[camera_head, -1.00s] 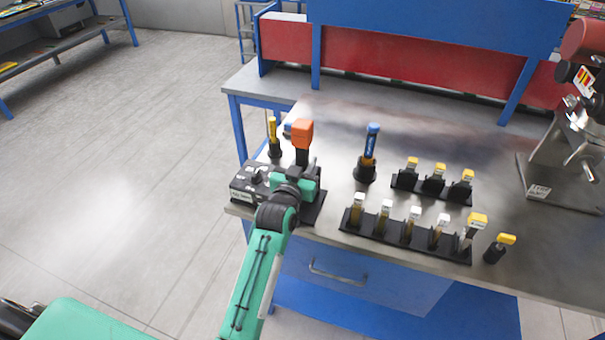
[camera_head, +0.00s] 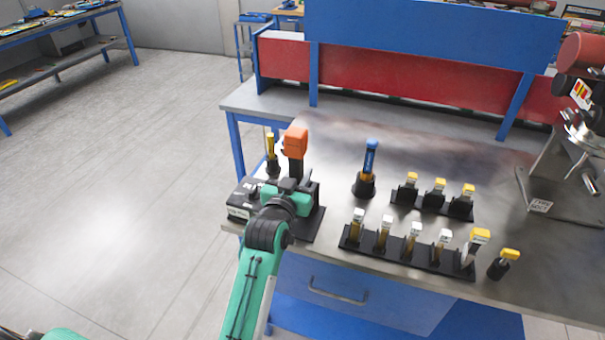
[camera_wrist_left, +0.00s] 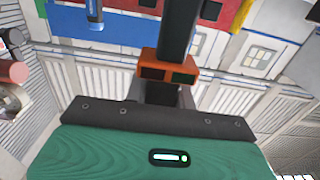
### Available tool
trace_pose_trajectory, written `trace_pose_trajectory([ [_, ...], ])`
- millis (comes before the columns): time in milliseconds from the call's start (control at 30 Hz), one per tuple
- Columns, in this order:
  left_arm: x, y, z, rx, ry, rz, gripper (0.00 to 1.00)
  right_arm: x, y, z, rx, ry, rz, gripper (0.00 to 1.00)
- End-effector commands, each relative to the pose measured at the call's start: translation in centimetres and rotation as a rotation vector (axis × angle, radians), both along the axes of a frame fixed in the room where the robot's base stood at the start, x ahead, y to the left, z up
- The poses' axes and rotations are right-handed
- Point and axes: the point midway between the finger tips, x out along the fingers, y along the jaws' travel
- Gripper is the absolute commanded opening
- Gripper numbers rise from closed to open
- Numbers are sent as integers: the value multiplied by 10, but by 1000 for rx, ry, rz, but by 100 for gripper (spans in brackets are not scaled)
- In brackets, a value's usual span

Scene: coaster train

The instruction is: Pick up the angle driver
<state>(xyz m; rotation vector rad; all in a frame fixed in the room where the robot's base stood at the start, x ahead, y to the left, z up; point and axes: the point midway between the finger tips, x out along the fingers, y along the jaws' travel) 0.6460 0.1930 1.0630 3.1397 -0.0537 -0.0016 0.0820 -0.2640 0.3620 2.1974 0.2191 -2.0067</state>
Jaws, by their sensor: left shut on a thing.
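The angle driver (camera_head: 296,142), with an orange head and a dark neck, stands upright near the left end of the workbench. My left gripper (camera_head: 294,186) is shut on it below the orange head. The gripper and wrist hide its lower part in the head view. In the left wrist view a dark shaft (camera_wrist_left: 179,30) and an orange band (camera_wrist_left: 168,72) show just beyond the gripper's dark front plate. The fingertips are not clear there. My right gripper is not in view.
A black base (camera_head: 309,224) lies under the gripper, with a grey box (camera_head: 240,212) to its left. A yellow tool (camera_head: 270,148) stands behind. A blue-topped tool (camera_head: 370,160) and two racks (camera_head: 405,254) (camera_head: 432,205) of bits stand to the right. A blue-red panel closes the back.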

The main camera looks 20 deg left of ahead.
Motion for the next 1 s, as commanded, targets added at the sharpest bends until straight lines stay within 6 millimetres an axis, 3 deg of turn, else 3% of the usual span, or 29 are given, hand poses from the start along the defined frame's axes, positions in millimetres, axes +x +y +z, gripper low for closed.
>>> trace_pose_trajectory([
  [500,-111,4,0,0,-6,0,0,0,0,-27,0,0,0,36],
  [733,-140,5,1,0,-6,0,0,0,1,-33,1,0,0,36],
  [1000,-152,5,3,0,-7,0,0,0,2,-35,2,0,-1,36],
])
